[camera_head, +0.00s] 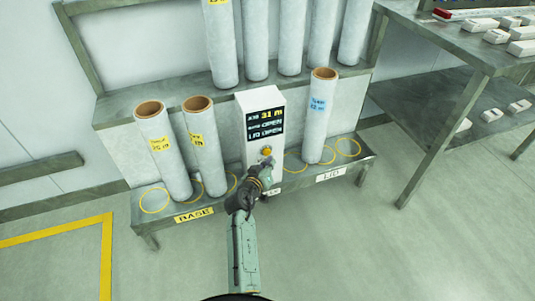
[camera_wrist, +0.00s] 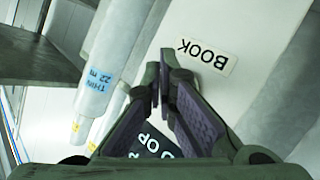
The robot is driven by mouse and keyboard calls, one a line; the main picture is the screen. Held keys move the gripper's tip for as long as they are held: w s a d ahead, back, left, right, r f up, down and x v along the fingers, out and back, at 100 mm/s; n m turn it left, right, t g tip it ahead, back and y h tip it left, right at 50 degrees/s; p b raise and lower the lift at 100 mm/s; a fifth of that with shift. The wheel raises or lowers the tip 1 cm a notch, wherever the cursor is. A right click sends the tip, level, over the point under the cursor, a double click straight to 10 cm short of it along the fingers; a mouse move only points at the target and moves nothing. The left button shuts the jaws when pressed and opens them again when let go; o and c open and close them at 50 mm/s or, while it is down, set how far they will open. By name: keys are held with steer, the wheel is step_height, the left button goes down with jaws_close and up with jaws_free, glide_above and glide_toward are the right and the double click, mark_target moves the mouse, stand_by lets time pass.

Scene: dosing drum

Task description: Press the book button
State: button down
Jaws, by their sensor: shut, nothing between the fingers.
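A white box (camera_head: 258,105) stands in the middle of the low stand, with a dark screen (camera_head: 265,124) reading "31 m", "OPEN" and "LID OPEN". An orange-yellow button (camera_head: 267,151) sits on its front below the screen. My gripper (camera_head: 266,166) is just below the button in the head view, near the box front; I cannot tell whether it touches. In the wrist view my gripper (camera_wrist: 165,68) is shut and empty before the white face. A "BOOK" label (camera_wrist: 206,57) shows upside down beside the fingertips. The button is not visible there, probably hidden by the fingers.
Two yellow-labelled rolls (camera_head: 163,152) stand left on the "BASE" side. A blue-labelled roll (camera_head: 319,118) stands right on the "LID" side; it also shows in the wrist view (camera_wrist: 105,70). More rolls stand on the shelf behind. A metal table (camera_head: 450,45) is at right.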

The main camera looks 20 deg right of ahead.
steer(key=shift+w, duration=0.15)
stand_by(0.6)
steer(key=shift+w+b, duration=0.3)
steer(key=shift+b, duration=0.05)
steer(key=shift+w+b, duration=0.35)
steer(key=shift+w, duration=0.15)
stand_by(0.6)
steer(key=shift+s, duration=0.95)
steer(key=shift+s+p, duration=0.75)
steer(key=shift+s, duration=1.75)
